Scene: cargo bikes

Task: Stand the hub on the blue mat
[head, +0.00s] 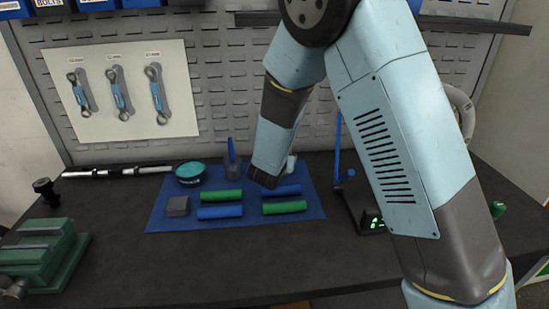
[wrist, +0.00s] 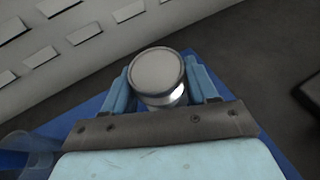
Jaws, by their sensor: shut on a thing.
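The hub (wrist: 157,72) is a silver cylinder with a pale round end facing the camera in the wrist view. My gripper (wrist: 160,92) has its two blue fingers on either side of it and is shut on it. The blue mat (head: 165,222) lies on the dark bench in the head view, and part of it shows under the gripper in the wrist view (wrist: 279,153). In the head view my arm hides the gripper and most of the hub, above the mat's back part. I cannot tell whether the hub touches the mat.
A green vise (head: 45,255) stands left. A dark device with a green display (head: 372,222) stands right.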

